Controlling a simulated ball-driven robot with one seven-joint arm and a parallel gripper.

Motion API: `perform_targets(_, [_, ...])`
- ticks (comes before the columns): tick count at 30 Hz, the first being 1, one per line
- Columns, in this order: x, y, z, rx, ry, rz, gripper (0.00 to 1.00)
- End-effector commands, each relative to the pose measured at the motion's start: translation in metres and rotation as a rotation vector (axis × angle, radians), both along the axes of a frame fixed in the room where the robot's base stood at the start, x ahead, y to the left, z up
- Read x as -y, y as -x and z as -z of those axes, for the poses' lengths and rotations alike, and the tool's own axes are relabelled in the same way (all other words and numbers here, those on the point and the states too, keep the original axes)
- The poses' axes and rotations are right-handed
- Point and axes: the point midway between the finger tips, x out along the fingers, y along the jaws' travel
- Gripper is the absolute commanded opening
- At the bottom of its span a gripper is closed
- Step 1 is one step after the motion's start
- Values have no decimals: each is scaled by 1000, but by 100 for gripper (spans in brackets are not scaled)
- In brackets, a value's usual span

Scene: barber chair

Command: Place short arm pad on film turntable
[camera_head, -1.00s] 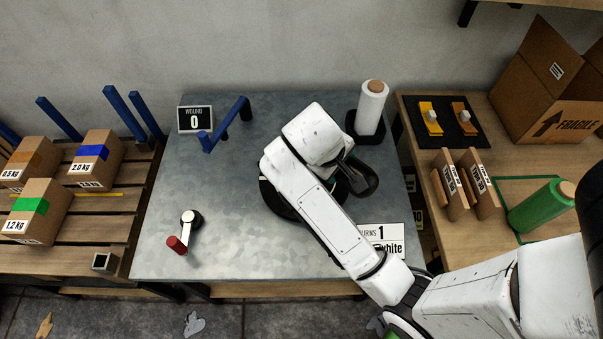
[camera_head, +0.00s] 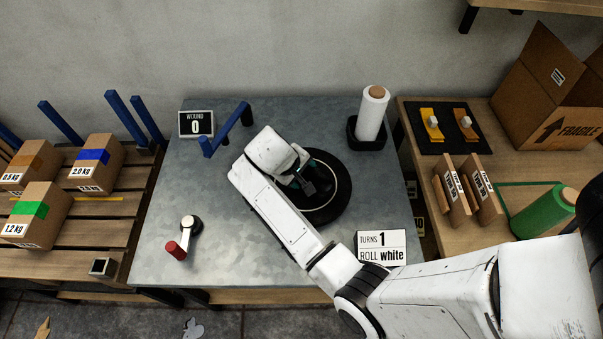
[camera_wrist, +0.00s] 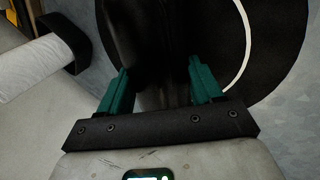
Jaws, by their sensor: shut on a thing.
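The film turntable (camera_head: 338,198) is a black disc with a thin pale ring on the grey metal table. It also shows in the wrist view (camera_wrist: 275,55). My gripper (camera_head: 303,178) is over the turntable, partly hidden by my arm. In the wrist view my gripper's green fingers (camera_wrist: 161,82) are shut on a dark, nearly black pad (camera_wrist: 140,40), which I take for the short arm pad. The pad is over the disc; I cannot tell whether it touches it. Its dark colour blends with the disc, so its outline is unclear.
A white film roll (camera_head: 372,115) stands behind the turntable to the right. A blue bent bar (camera_head: 229,130) is at the back left, a red-knobbed crank (camera_head: 184,237) at front left. A sign (camera_head: 382,247) reads "TURNS 1, ROLL white". Boxes (camera_head: 36,215) lie on the left pallet.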

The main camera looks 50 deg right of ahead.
Motion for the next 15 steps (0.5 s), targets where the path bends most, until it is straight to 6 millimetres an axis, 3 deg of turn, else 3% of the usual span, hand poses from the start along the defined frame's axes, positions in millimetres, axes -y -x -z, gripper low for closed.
perform_targets(13, [0, 0, 9, 2, 0, 0, 23])
perform_targets(14, [0, 0, 10, 1, 0, 0, 66])
perform_targets(15, [0, 0, 9, 2, 0, 0, 70])
